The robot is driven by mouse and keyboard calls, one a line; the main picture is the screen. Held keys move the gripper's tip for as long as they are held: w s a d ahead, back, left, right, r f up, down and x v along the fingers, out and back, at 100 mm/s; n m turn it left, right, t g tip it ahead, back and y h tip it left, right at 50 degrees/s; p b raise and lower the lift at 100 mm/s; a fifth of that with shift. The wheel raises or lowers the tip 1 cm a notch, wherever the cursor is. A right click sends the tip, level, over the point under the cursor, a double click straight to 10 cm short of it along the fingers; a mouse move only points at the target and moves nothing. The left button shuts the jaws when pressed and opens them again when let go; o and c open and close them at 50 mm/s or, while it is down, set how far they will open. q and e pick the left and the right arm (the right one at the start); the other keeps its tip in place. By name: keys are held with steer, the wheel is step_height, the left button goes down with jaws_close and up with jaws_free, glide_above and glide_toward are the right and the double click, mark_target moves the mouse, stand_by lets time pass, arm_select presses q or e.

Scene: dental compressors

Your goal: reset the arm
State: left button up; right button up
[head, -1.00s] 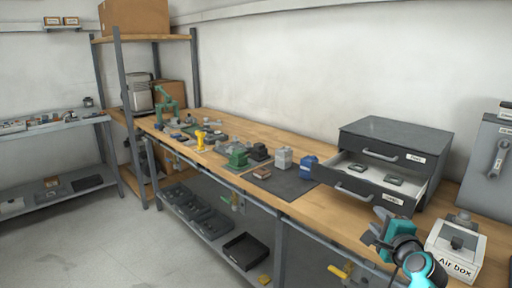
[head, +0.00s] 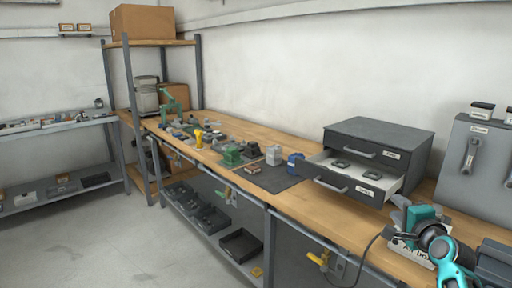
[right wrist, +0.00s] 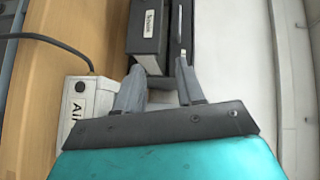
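My right gripper (head: 400,212) is at the right of the head view, in front of and partly hiding the white air box (head: 428,254) on the workbench. In the right wrist view its two grey fingers (right wrist: 158,78) are apart with nothing held between them. The air box (right wrist: 88,102) shows there to the left of the fingers, partly covered by the gripper. The dark drawer cabinet (right wrist: 147,55) lies beyond the fingertips. My left gripper is in neither view.
The cabinet's lower drawer (head: 342,184) stands open with small dark items inside. A grey metal box (head: 470,165) stands at the right. Several small parts lie on a dark mat (head: 268,180). A black cable (right wrist: 50,42) runs from the air box. The bench front (head: 310,207) is clear.

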steer(key=d+r+n+t+h, duration=0.1)
steer(key=d+r+n+h, duration=0.1)
steer(key=d+r+n, duration=0.6)
steer(key=d+r+n+h, duration=0.3)
steer(key=d+n, duration=0.4)
steer(key=n, duration=0.5)
steer(key=s+a+f+n+g+y, duration=0.15)
steer(key=s+a+f, duration=0.25)
steer(key=a+f, duration=0.65)
steer(key=s+a+f+n+g+y, duration=0.1)
steer(key=s+a+f+y, duration=0.25)
steer(key=a+f, duration=0.65)
steer(key=s+a+f+m+g, duration=0.1)
steer(key=s+a+f, duration=0.3)
steer(key=s, duration=0.4)
steer(key=s+a+f+m+g+y, duration=0.1)
steer(key=s+a+f, duration=0.3)
steer(key=s, duration=0.5)
steer(key=s+a+f+m+g+y, duration=0.1)
steer(key=s+a+f+g, duration=0.1)
steer(key=s+a+f, duration=0.2)
steer(key=s+f, duration=0.3)
steer(key=s, duration=0.1)
steer(key=shift+s+a, duration=0.25)
steer(key=shift+a, duration=0.1)
